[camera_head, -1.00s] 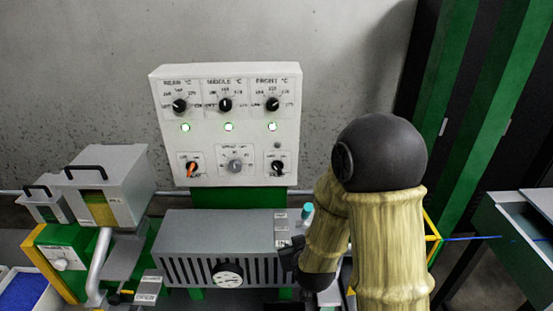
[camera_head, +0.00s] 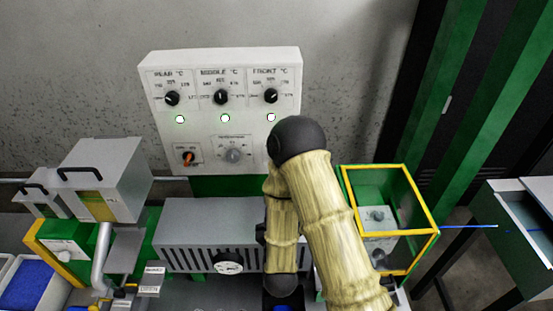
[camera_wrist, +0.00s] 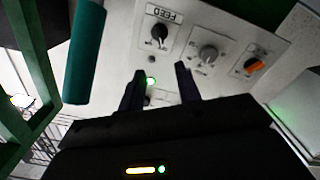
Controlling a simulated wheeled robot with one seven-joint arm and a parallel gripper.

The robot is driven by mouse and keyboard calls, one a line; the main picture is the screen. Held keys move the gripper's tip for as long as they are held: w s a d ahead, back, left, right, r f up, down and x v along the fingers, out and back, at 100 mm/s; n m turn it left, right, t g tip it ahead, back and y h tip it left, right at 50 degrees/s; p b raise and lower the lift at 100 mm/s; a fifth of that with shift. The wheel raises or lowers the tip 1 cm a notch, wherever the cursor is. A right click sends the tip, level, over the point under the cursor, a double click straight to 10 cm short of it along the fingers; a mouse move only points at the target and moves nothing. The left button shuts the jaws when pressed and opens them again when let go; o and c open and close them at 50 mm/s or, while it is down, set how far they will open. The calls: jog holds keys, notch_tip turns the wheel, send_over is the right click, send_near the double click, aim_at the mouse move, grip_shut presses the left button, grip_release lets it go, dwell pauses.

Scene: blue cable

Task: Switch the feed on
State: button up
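The white control panel (camera_head: 205,130) stands behind the machine. In the wrist view the panel appears at an angle, and a black knob (camera_wrist: 159,33) sits by a plate marked FEED. My gripper (camera_wrist: 160,72) is open and empty; its two dark fingers point toward the panel, spread below the FEED knob and apart from it. In the head view my arm covers the panel's lower right, so the FEED knob is hidden there, and the fingers are not clearly visible.
An orange switch (camera_head: 188,158) and a grey dial (camera_head: 233,155) share the panel's lower row. A teal cylinder (camera_wrist: 84,52) stands close by my gripper at left in the wrist view. A yellow-framed guard box (camera_head: 390,215) stands right of my arm.

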jog(key=w+p, duration=0.2)
jog(key=w, duration=1.5)
jog(key=shift+w, duration=0.2)
jog(key=shift+a, duration=0.1)
grip_shut()
